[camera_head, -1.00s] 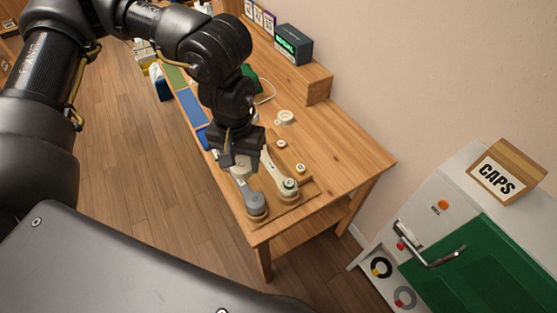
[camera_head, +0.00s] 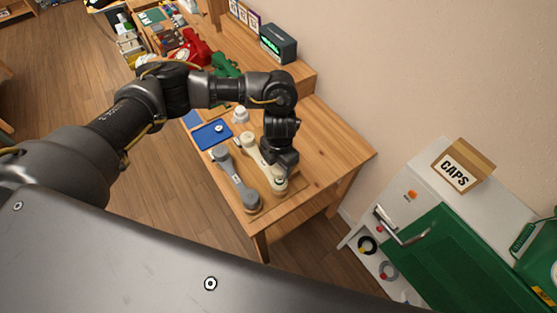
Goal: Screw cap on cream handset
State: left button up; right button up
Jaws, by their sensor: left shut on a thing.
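The cream handset (camera_head: 262,159) lies on the wooden work board near the table's front end. The grey handset (camera_head: 236,180) lies to its left. My left gripper (camera_head: 280,175) points down at the near end of the cream handset. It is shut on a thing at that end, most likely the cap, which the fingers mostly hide. I cannot tell how the cap sits on the handset. My right gripper is not in view.
A blue tray (camera_head: 208,137) with a small pale piece lies behind the grey handset. A white round part (camera_head: 240,115) stands nearby. Red (camera_head: 190,50) and green (camera_head: 224,65) phones sit farther back.

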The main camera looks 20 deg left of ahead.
aim_at(279, 174)
pick_arm(q)
jog(key=shift+f, duration=0.2)
jog(key=shift+f+b, duration=0.4)
jog(key=shift+b, duration=0.05)
notch_tip(279, 174, down, 4)
jog(key=b, duration=0.3)
jog(key=shift+r, duration=0.15)
jog(key=shift+f+b, duration=0.4)
jog(key=shift+b, duration=0.05)
dwell(1.1)
jog(key=shift+f+b, duration=0.75)
jog(key=shift+b, duration=0.2)
